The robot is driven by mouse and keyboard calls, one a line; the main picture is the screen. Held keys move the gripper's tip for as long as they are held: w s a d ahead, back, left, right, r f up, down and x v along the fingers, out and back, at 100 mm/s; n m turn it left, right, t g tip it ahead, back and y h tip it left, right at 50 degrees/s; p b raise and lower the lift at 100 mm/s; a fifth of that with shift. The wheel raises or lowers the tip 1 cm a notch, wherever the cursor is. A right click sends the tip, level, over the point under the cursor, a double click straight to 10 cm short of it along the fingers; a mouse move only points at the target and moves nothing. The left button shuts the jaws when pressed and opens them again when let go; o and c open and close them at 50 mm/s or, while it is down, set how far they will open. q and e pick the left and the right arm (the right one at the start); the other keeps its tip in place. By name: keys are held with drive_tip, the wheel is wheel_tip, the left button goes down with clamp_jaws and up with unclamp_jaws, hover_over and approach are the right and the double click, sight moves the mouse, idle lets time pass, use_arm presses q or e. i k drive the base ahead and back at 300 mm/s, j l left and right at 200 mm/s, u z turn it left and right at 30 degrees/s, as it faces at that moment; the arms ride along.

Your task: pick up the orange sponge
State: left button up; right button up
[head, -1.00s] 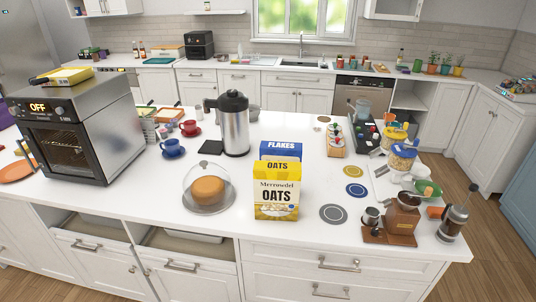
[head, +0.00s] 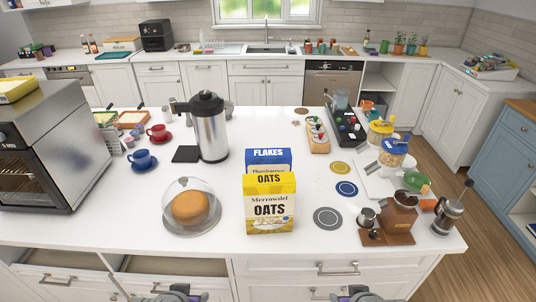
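A small orange block (head: 428,205), which looks like the sponge, lies on the white island counter near its right end. It sits between the coffee grinder and the French press, in front of a green item, and is partly hidden. Parts of my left gripper (head: 180,294) and my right gripper (head: 355,294) show at the bottom edge, in front of the counter. Both are well short of the orange block. Their fingers are too cut off to tell whether they are open or shut.
The wooden coffee grinder (head: 397,216) stands left of the orange block and the French press (head: 450,212) right of it. A green item (head: 416,181) lies behind. Cereal boxes (head: 269,204) and a domed cake (head: 190,208) stand farther left. Some counter is clear around the grey coaster (head: 327,217).

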sight(424, 205)
drive_tip(key=z, duration=1.4)
